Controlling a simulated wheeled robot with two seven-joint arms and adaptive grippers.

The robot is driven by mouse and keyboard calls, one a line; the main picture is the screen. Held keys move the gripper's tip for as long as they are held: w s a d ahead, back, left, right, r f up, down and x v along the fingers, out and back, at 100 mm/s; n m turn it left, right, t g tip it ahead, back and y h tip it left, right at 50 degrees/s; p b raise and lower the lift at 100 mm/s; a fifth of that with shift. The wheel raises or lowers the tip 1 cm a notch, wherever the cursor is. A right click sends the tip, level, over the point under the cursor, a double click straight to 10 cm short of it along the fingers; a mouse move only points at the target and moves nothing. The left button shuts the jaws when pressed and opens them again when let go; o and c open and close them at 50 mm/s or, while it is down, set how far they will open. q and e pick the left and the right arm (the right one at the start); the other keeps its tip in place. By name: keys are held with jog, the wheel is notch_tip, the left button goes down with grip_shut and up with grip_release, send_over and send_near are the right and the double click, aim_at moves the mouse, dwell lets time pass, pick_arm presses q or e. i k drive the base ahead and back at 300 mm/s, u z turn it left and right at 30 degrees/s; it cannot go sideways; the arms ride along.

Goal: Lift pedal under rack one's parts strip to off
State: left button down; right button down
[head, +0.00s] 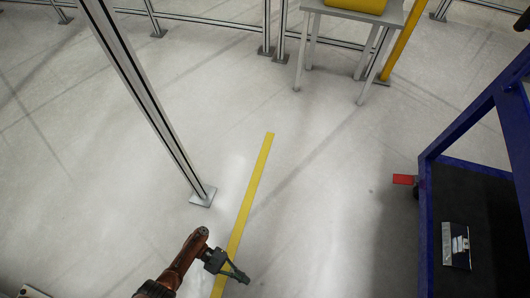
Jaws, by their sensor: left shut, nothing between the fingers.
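A small red pedal (403,179) sticks out to the left from the low side of a blue rack (424,225) at the right. I cannot tell whether the pedal is up or down. No label or parts strip on the rack can be made out. My left gripper (243,277) is at the bottom middle, over the floor near the yellow line. It is shut and empty, well to the left of and nearer than the pedal. My right gripper does not show.
A metal box (456,246) lies on the rack's dark shelf (484,205). An aluminium post (150,95) stands on the floor at left. A grey table (375,14) and a yellow post (400,42) are at the back. The floor between my left gripper and the rack is clear.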

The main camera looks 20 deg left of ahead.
aim_at(399, 179)
jog(key=i, duration=3)
jog(key=z, duration=2.25)
jog(key=i, duration=0.5)
jog(key=z, duration=0.1)
